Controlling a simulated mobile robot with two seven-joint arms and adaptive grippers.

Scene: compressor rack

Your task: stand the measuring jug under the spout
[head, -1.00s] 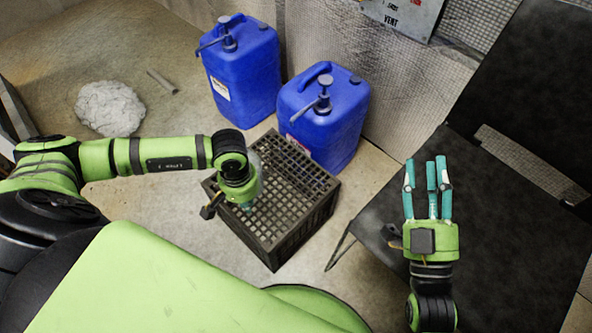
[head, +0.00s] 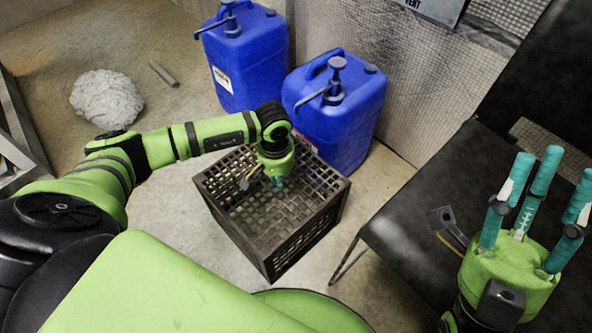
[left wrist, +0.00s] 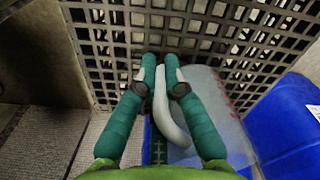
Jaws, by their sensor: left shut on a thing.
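My left gripper (head: 278,180) is above the far side of the black lattice crate (head: 310,235), in front of the right blue drum (head: 352,125). In the left wrist view its two fingers (left wrist: 160,78) are shut on the pale curved handle of the measuring jug (left wrist: 217,108). The jug is translucent with faint red marks; in the head view the gripper and arm hide it. I cannot tell whether it touches the crate. The right drum's pump has a spout (head: 312,98) pointing left-forward, near my left wrist. My right gripper (head: 543,205) is empty, fingers spread upward.
Another blue drum (head: 245,65) with a pump stands at the back left. A black chair (head: 415,215) is at the right, under my right gripper. A pale rock-like lump (head: 106,97) and a short rod (head: 163,73) lie on the floor at left.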

